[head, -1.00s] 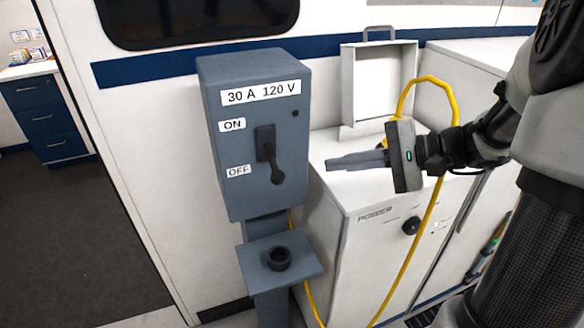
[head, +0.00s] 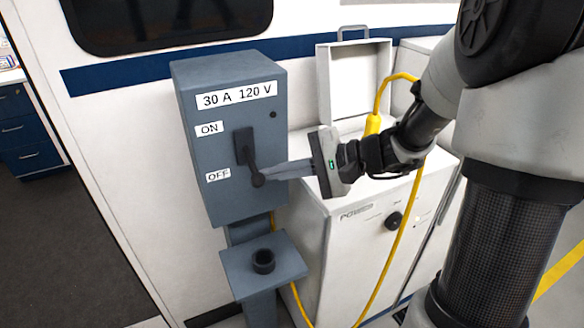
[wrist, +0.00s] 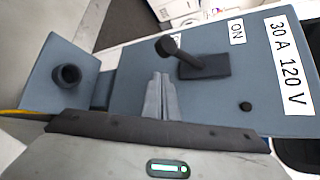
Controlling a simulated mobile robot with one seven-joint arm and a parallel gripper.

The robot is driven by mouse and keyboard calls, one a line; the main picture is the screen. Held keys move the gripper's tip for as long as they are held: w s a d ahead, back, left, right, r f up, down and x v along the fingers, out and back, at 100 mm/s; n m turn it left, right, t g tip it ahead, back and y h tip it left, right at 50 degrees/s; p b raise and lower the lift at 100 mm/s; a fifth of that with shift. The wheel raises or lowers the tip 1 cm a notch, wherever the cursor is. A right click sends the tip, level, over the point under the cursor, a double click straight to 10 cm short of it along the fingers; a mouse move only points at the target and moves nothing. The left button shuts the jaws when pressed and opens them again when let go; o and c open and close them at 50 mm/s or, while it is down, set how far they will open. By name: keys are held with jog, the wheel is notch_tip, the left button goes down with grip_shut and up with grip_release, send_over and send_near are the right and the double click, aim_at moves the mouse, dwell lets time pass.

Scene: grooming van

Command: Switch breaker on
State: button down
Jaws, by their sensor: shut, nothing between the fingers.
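The grey breaker box (head: 232,95) is labelled 30 A 120 V and stands on a post against the van wall. Its dark lever (head: 250,160) points down, with the knob beside the OFF label (head: 218,175) and below the ON label (head: 209,128). My gripper (head: 266,172) is shut and empty, its fingertips at the right side of the lever knob; I cannot tell if they touch. In the wrist view the closed fingers (wrist: 158,85) point at the box face just beside the lever (wrist: 190,58). The OFF label is mostly hidden there.
A shelf with a round dark socket (head: 263,261) juts from the post below the box. A white cabinet (head: 350,235) with an open-lidded case (head: 354,85) stands to the right. A yellow cable (head: 398,240) hangs down its front. Dark floor at left is clear.

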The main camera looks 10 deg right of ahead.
jog(key=shift+s+a+r, duration=0.15)
jog(key=shift+s+r, duration=0.2)
jog(key=shift+s, duration=0.25)
jog(key=shift+s+a+r, duration=0.1)
jog(key=shift+s+r, duration=0.25)
jog(key=shift+s, duration=0.25)
jog(key=shift+r+p, duration=0.15)
jog(key=shift+p, duration=0.2)
